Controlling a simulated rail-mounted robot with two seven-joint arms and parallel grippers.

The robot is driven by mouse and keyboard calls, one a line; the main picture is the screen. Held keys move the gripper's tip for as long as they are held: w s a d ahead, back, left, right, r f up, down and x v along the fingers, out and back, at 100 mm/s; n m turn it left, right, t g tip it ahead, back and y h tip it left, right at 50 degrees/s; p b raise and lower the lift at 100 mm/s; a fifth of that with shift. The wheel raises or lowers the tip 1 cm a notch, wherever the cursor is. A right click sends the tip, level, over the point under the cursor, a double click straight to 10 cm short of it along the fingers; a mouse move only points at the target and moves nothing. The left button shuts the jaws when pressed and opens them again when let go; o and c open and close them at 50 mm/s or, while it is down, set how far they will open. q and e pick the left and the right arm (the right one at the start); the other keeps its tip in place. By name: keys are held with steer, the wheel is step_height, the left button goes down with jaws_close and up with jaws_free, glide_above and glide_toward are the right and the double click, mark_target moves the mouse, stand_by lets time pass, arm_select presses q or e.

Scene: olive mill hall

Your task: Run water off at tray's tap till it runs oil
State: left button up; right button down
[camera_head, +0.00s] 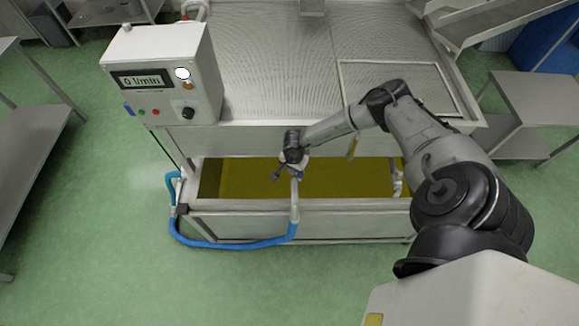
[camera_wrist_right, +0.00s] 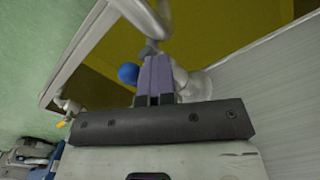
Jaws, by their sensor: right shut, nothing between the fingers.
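The metal tray (camera_head: 352,205) holds a flat olive-yellow liquid (camera_head: 325,180), which also fills the top of the right wrist view (camera_wrist_right: 225,30). A pale pipe (camera_head: 295,205) stands at its front rim with a blue hose (camera_head: 240,244) below. My right gripper (camera_head: 278,173) is shut and empty above the liquid, by the pipe's top. In the right wrist view its closed fingers (camera_wrist_right: 157,62) are beside a blue knob (camera_wrist_right: 128,73); I cannot tell if they touch. A small fitting with a yellow end (camera_wrist_right: 61,124) may be the tap. My left gripper is out of view. No running stream is visible.
A control box (camera_head: 162,75) reads 0 l/min, with a white lamp lit. The large ribbed machine (camera_head: 285,60) rises behind the tray. Metal benches stand left (camera_head: 35,150) and right (camera_head: 540,97).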

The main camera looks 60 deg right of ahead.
steer(key=shift+s+d+f, duration=0.15)
steer(key=shift+s+d, duration=0.05)
steer(key=shift+s, duration=0.4)
steer(key=r+p, duration=0.1)
steer(key=s+r+p, duration=0.1)
steer(key=r+p, duration=0.1)
steer(key=r, duration=0.1)
steer(key=shift+s+d, duration=0.15)
steer(key=shift+d, duration=0.15)
steer(key=shift+w+a+r+p, duration=0.2)
steer(key=shift+w+r+p, duration=0.2)
steer(key=shift+r+p, duration=0.45)
steer(key=shift+r, duration=0.15)
steer(key=shift+w+a, duration=0.1)
steer(key=shift+w, duration=0.05)
